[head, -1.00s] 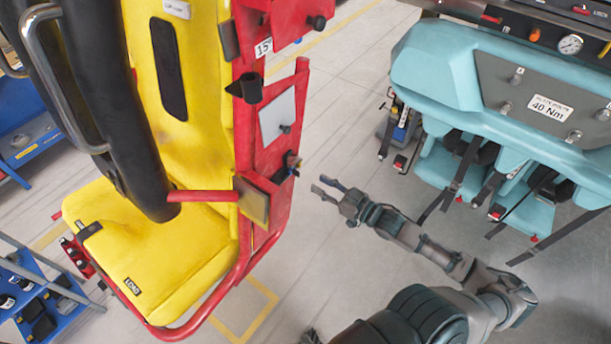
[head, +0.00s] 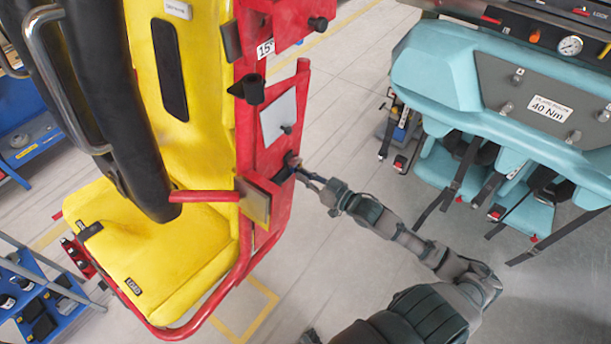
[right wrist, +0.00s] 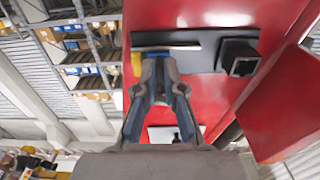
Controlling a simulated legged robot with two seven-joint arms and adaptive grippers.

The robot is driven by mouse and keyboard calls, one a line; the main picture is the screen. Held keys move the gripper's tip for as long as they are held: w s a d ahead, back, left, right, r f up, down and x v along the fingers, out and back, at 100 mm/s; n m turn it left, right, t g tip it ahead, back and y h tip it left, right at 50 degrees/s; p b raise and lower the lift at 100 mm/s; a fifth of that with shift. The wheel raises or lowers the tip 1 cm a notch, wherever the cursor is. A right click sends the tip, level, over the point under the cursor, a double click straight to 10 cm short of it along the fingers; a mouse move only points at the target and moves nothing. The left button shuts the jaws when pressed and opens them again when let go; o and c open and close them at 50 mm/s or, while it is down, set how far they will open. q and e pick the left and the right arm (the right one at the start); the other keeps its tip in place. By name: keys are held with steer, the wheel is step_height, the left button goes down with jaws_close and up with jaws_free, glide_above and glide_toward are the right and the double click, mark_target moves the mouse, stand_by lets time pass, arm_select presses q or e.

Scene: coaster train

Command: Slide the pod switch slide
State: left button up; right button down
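The pod is a yellow seat (head: 165,235) in a red frame, left of centre in the head view. A small dark switch fitting (head: 291,161) sits on its red side panel (head: 262,155). My right gripper (head: 300,173) reaches it from the right. In the right wrist view the fingers (right wrist: 160,66) are close together at a black plate (right wrist: 203,50) on the red panel. They appear shut on the small pod switch slide, which they mostly hide. A square black socket (right wrist: 240,58) is to the right on that plate.
A red bar (head: 205,196) and a padded black restraint (head: 120,130) stand in front of the seat. A dark cone (head: 250,89) and a pale plate (head: 279,116) are above the switch. A teal machine (head: 430,75) is at right.

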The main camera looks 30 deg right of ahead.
mark_target(282, 177)
steer(key=shift+s+a+r, duration=0.1)
steer(key=shift+a+r, duration=0.05)
steer(key=shift+a, duration=0.2)
steer(key=a+p, duration=0.1)
steer(key=s+a+p, duration=0.1)
steer(key=a, duration=0.1)
steer(key=shift+s+r+p, duration=0.15)
steer(key=shift+p, duration=0.15)
steer(key=c, duration=1.4)
jaws_free()
steer(key=shift+o, duration=0.6)
steer(key=shift+a, duration=0.3)
